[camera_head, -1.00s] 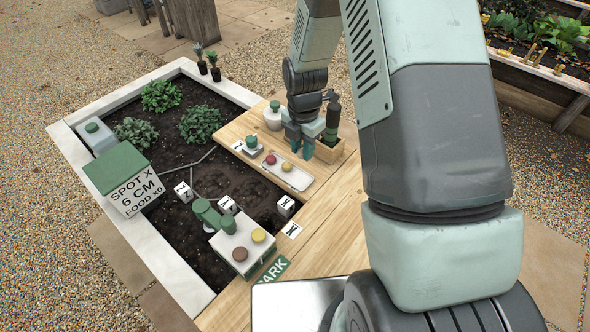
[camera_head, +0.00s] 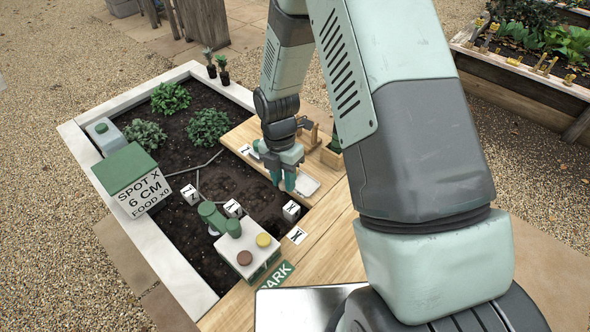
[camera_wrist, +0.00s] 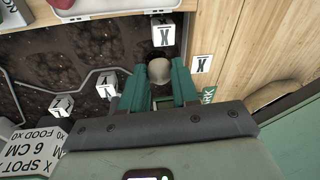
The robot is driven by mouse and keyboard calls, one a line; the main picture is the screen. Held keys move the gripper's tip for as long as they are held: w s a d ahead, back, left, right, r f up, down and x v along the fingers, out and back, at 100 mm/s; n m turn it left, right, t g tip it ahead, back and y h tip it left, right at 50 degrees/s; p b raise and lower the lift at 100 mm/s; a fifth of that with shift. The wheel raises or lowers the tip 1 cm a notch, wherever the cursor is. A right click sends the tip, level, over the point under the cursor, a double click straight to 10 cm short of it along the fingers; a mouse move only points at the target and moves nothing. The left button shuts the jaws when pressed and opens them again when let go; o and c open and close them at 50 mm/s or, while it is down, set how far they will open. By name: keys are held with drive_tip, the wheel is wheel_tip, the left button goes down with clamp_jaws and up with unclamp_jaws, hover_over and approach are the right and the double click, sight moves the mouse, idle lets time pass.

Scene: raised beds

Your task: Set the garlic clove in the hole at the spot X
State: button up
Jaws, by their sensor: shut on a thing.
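My gripper (camera_wrist: 158,88) is shut on a pale, rounded garlic clove (camera_wrist: 159,71), held between its green fingertips in the wrist view. In the head view my gripper (camera_head: 284,182) hangs at the edge of the wooden board, behind the X cube. The white X cube (camera_head: 291,211) stands on the dark soil at the bed's right side; it also shows just beyond the clove in the wrist view (camera_wrist: 163,31). A flat X tile (camera_head: 297,235) lies on the wood nearby.
Two more lettered cubes (camera_head: 190,194) (camera_head: 232,208) stand on the soil. A sign (camera_head: 140,192) reads SPOT X, 6 CM, FOOD X0. A white box (camera_head: 246,256) with a green cylinder, a yellow knob and a brown knob stands in front. Plants (camera_head: 208,127) grow at the back; a bent pipe (camera_head: 197,168) crosses the soil.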

drive_tip(key=n+g, duration=0.1)
drive_tip(key=n, duration=0.1)
hover_over(269, 230)
wheel_tip(269, 230, down, 3)
drive_tip(key=shift+h, duration=0.4)
drive_tip(key=shift+d+f, duration=0.15)
drive_tip(key=shift+f, duration=4.4)
drive_tip(key=o, duration=0.9)
drive_tip(key=shift+a, duration=0.2)
drive_tip(key=shift+d+r, duration=0.2)
drive_tip(key=shift+r, duration=5.8)
